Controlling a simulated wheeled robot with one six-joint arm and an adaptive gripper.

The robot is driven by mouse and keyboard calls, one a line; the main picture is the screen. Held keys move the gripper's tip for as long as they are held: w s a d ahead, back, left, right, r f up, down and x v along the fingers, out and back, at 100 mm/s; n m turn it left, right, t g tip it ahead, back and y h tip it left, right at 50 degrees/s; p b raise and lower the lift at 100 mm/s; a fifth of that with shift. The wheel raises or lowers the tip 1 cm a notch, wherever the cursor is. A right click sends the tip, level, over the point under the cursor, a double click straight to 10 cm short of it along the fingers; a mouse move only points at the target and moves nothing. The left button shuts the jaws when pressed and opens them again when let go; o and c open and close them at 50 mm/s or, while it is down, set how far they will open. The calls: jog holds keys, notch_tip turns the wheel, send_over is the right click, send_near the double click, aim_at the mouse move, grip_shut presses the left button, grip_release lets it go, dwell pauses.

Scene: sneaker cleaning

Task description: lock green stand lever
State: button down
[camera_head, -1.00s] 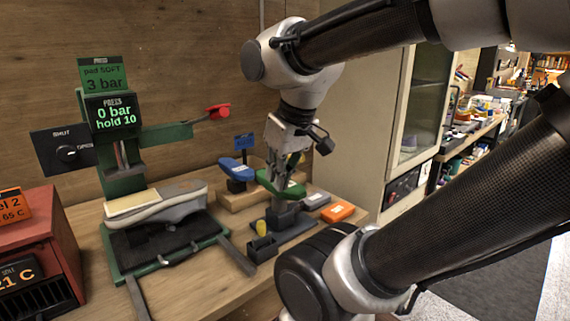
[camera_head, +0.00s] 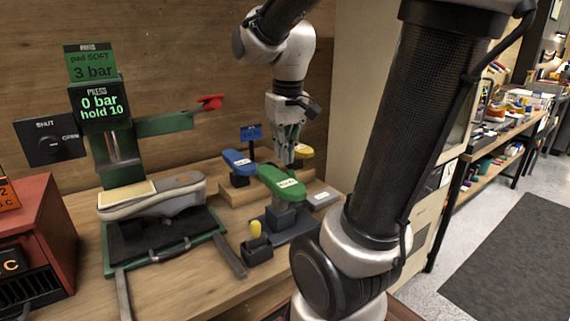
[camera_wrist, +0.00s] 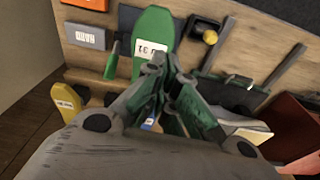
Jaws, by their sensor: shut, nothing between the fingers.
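The green stand carries a green shoe-shaped top (camera_head: 282,183) with a white label, on a dark grey post and base (camera_head: 284,217). The same green top shows in the wrist view (camera_wrist: 152,45). A small green handle-like piece (camera_wrist: 111,62) sticks up beside it there, apart from my fingers; it looks like the lever, but I cannot tell its position. My gripper (camera_head: 288,160) is shut and empty, pointing down just behind the green top. In the wrist view my fingers (camera_wrist: 162,68) overlap the near end of the green top; I cannot tell whether they touch.
Blue (camera_head: 238,162) and yellow (camera_head: 303,151) shoe-shaped stands are close to my gripper. A yellow knob (camera_head: 255,229) sits in a dark holder in front. A press with a sneaker (camera_head: 152,196) is at left. Grey (camera_head: 322,199) and orange (camera_wrist: 85,35) boxes lie beside the green stand.

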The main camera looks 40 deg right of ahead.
jog(key=w+d+f+g, duration=0.2)
jog(key=w+d, duration=0.4)
jog(key=w, duration=0.4)
jog(key=w+d+f+m+g, duration=0.1)
jog(key=w+d+f, duration=0.2)
jog(key=w+d, duration=0.3)
jog(key=w, duration=0.5)
jog(key=shift+d+g, duration=0.2)
jog(key=shift+g, duration=0.2)
jog(key=shift+f, duration=0.15)
jog(key=x, duration=1)
jog(key=shift+s+a+r, duration=0.2)
jog(key=shift+s+r, duration=0.35)
jog(key=shift+s, duration=0.3)
jog(key=shift+s+a+r, duration=0.2)
jog(key=shift+s+r, duration=0.35)
jog(key=shift+s, duration=0.25)
